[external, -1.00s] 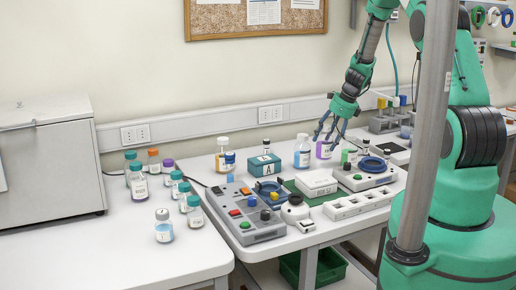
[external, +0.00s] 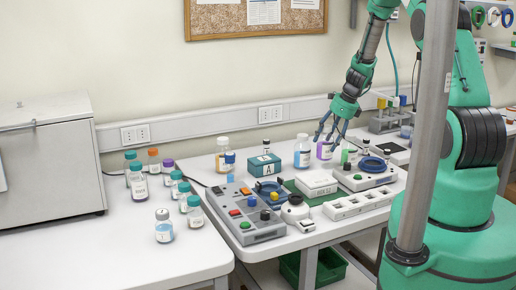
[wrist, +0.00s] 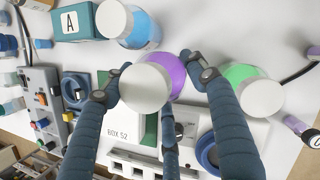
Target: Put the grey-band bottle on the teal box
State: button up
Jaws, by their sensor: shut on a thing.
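The teal box (external: 265,167), marked A, stands on the right-hand bench; it also shows at the top left of the wrist view (wrist: 73,32). My gripper (external: 327,142) is to its right, pointing down, with its fingers shut on a white-capped bottle with purple colour (external: 325,151). In the wrist view this purple bottle (wrist: 148,85) is between the fingers, upright, its lower part hidden by its cap. I cannot tell whether it is off the bench. A pale-capped bottle with blue (external: 302,152) stands between it and the box. No grey band is clear on the held bottle.
A bottle with green (wrist: 253,92) stands close right of my fingers. A white box marked BOX 52 (external: 316,182) and a button panel (external: 245,213) lie in front. Several capped bottles, one with a grey cap (external: 164,227), stand on the left bench. A grey pole (external: 427,130) is in the foreground.

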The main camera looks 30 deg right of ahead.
jog(key=s+a+r+b, duration=0.1)
jog(key=s+a+r, duration=0.2)
jog(key=a, duration=0.7)
jog(key=s+a+r+b, duration=0.1)
jog(key=s+a+r, duration=0.2)
jog(key=a, duration=0.8)
jog(key=shift+s+r, duration=0.15)
jog(key=shift+s, duration=0.35)
jog(key=shift+w, duration=0.1)
jog(key=w+a+f+p, duration=0.1)
jog(key=w, duration=1.5)
jog(key=shift+a+f+p, duration=0.15)
jog(key=shift+f+p, duration=0.05)
jog(key=shift+p, duration=0.2)
jog(key=shift+s+f, duration=0.1)
jog(key=shift+f, duration=1.65)
jog(key=shift+f, duration=0.2)
